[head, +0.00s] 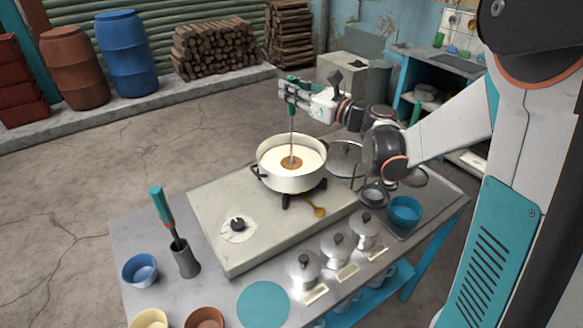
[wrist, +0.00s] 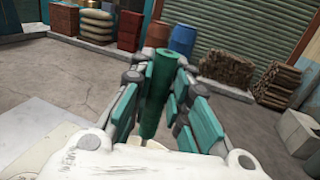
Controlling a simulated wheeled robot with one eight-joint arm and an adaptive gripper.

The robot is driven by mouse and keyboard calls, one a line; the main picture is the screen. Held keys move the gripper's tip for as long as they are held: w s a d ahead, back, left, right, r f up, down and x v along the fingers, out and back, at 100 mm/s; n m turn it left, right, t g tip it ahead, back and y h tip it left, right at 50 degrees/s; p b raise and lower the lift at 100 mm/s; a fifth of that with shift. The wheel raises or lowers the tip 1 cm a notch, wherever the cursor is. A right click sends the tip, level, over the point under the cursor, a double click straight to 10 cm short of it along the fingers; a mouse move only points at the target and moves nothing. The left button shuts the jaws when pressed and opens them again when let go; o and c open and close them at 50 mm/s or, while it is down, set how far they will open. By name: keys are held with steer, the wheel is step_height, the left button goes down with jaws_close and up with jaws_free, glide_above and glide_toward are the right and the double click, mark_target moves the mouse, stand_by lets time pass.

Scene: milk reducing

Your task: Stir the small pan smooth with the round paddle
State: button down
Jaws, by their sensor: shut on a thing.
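The small pan (head: 289,181) is white with dark handles and stands on the far burner of the grey stove block. It holds cream-white liquid (head: 308,160) with a brown patch (head: 291,163) in the middle. My gripper (head: 291,92) is above the pan, shut on the green handle of the paddle (head: 291,115). The paddle hangs nearly upright, and its lower end goes into the liquid at the brown patch, so its head is hidden. In the wrist view the green handle (wrist: 158,95) stands between the teal finger pads of my gripper (wrist: 160,100).
The stove block (head: 215,205) has a bare second burner (head: 238,225). A holder (head: 186,260) with a teal-and-red handled tool (head: 163,208) stands at left. Lidded metal pots (head: 338,247) line the front right. Bowls, including a blue one (head: 140,270), sit near the edges.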

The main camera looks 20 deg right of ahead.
steer(key=shift+r, duration=0.1)
steer(key=shift+r+p, duration=3.2)
steer(key=shift+r, duration=1.1)
steer(key=shift+r+p, duration=0.6)
steer(key=shift+r, duration=0.25)
steer(key=shift+f, duration=0.1)
